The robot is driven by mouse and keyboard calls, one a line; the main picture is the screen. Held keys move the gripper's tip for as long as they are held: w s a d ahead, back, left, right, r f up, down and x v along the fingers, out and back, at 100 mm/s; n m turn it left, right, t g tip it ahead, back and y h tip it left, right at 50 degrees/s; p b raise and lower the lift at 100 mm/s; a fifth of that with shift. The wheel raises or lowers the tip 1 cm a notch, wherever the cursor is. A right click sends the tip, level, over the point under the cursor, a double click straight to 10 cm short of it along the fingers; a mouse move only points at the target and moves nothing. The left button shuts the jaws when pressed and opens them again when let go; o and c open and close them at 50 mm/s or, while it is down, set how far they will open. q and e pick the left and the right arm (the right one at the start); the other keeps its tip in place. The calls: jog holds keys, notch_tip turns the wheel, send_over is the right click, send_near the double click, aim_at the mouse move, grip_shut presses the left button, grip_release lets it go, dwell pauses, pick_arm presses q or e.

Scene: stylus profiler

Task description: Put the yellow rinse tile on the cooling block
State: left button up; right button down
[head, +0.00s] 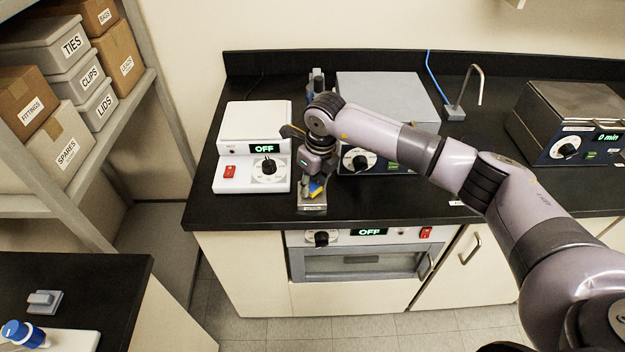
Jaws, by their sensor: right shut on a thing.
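The yellow rinse tile (316,188) shows as a small yellow piece at the fingertips of my right gripper (315,184), which is shut on it. The tile looks tilted, and a bit of blue shows beside it; the fingers hide the rest. Just below is a small grey metal block (312,207) with a label too small to read, near the counter's front edge. It may be the cooling block. I cannot tell whether the tile touches it. My left gripper is not in view.
A white hotplate-like device (253,120) reading OFF stands left of the gripper. A large grey-topped device (385,90) stands behind my right arm. A dark device reading 0 min (575,115) is at right. An oven (360,262) sits below the counter (215,212).

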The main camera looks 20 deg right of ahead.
jog(key=shift+f, duration=0.2)
jog(key=shift+f+b, duration=0.2)
jog(key=shift+b, duration=0.1)
jog(key=c, duration=1.2)
grip_release()
jog(key=shift+r, duration=0.1)
jog(key=shift+r, duration=0.1)
jog(key=r, duration=0.4)
jog(key=s+r+b, duration=0.1)
jog(key=r, duration=0.3)
jog(key=d+r+b, duration=0.1)
jog(key=r, duration=0.3)
jog(key=shift+s, duration=0.25)
